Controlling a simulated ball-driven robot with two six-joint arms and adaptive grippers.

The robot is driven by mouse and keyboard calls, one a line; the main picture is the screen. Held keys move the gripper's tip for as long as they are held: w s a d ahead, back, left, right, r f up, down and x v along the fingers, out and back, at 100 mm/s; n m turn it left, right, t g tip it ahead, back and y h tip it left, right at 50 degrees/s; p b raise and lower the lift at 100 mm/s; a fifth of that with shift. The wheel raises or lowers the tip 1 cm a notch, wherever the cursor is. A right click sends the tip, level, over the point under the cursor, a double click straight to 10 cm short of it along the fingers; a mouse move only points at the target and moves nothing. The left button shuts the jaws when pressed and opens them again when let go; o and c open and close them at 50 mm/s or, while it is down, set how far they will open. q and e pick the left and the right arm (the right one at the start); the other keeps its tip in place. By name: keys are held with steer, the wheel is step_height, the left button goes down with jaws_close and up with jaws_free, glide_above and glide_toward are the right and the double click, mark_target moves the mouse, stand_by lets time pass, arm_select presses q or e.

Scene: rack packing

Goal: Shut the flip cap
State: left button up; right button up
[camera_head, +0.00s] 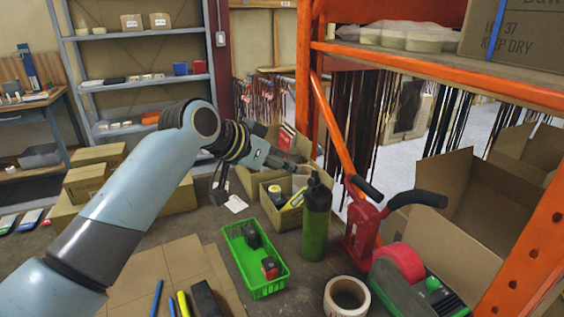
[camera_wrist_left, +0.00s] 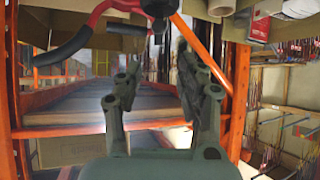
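A green bottle (camera_head: 315,222) with a dark top (camera_head: 314,182) stands upright on the table, right of centre in the head view. Whether its flip cap is up or down is too small to tell. My left gripper (camera_head: 294,165) reaches in from the left, just above and left of the bottle top. In the left wrist view the fingers (camera_wrist_left: 157,62) are spread apart with nothing between them. I cannot make out the bottle clearly in that view. My right gripper is not in view.
A red tool with black handles (camera_head: 361,227) stands right of the bottle. A tape roll (camera_head: 347,296) lies in front, and a green basket (camera_head: 242,262) sits left. An open carton (camera_head: 284,215) is behind. Orange rack posts (camera_head: 304,75) rise behind the bottle.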

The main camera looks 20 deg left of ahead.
mark_target(314, 171)
arm_select(q)
steer(key=w+d+f, duration=0.1)
steer(key=w+f, duration=0.1)
steer(key=w, duration=0.1)
steer(key=w+d+f+t+h, duration=0.1)
steer(key=w+d+f, duration=0.1)
steer(key=w, duration=0.1)
steer(key=w+d+f+t+h, duration=0.1)
steer(key=w+f, duration=0.1)
steer(key=w, duration=0.1)
steer(key=shift+d+m, duration=0.25)
steer(key=shift+m, duration=0.15)
jaws_close()
stand_by(0.4)
